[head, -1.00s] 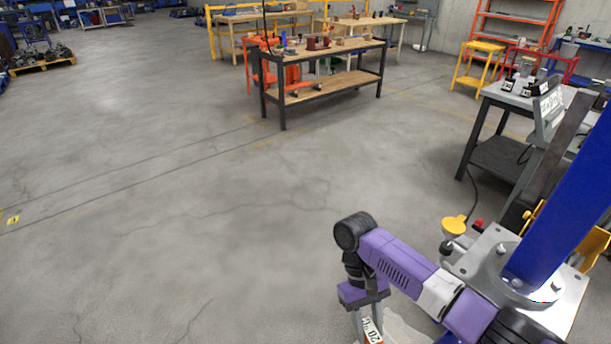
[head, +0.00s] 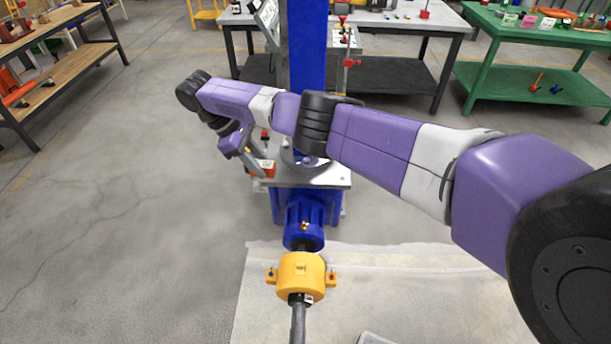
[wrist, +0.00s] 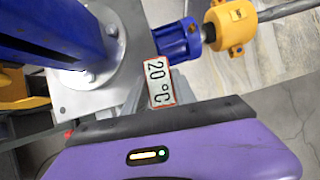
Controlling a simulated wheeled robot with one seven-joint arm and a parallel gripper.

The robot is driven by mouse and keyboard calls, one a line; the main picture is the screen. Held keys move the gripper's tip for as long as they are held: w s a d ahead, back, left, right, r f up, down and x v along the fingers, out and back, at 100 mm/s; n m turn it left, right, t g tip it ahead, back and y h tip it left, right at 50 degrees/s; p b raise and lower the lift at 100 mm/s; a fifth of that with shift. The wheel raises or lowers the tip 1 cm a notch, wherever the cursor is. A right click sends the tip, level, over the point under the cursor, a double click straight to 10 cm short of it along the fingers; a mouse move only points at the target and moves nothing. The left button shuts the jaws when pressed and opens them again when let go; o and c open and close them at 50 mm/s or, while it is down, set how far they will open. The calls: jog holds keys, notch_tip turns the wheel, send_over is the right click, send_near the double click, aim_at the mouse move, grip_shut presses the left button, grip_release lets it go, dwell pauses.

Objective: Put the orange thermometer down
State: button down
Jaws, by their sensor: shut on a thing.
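The orange thermometer (head: 265,168) is a small block with a white face and an orange rim. My gripper (head: 256,166) is shut on it, beside the grey base plate of the blue screw jack. In the wrist view the thermometer (wrist: 158,84) reads "20 °C" and sits between the finger ends of my gripper (wrist: 155,96), with the plate edge behind it. I cannot tell whether the thermometer touches the plate.
The blue jack column (head: 308,60) rises from the grey plate (head: 325,176). A blue motor (head: 303,222) and a yellow housing (head: 301,277) with a shaft stand in front. A grey table (head: 425,22) and a green table (head: 540,38) stand behind.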

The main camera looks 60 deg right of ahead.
jog(key=shift+s+d+r+n, duration=0.15)
jog(key=shift+d+r+n, duration=0.35)
jog(key=shift+d, duration=0.25)
jog(key=shift+h, duration=0.3)
jog(key=s+d+p, duration=0.2)
jog(key=s, duration=0.3)
jog(key=s+d+p, duration=0.2)
jog(key=s, duration=0.3)
jog(key=s+d+p, duration=0.2)
jog(key=s, duration=0.3)
jog(key=shift+s+d, duration=0.3)
jog(key=shift+s+d+r, duration=0.1)
jog(key=shift+s+d, duration=0.1)
jog(key=shift+s, duration=0.3)
jog(key=shift+w+f+p, duration=0.1)
jog(key=shift+f+p, duration=0.35)
jog(key=shift+f, duration=1.45)
jog(key=shift+f, duration=0.15)
jog(key=c, duration=1)
grip_release()
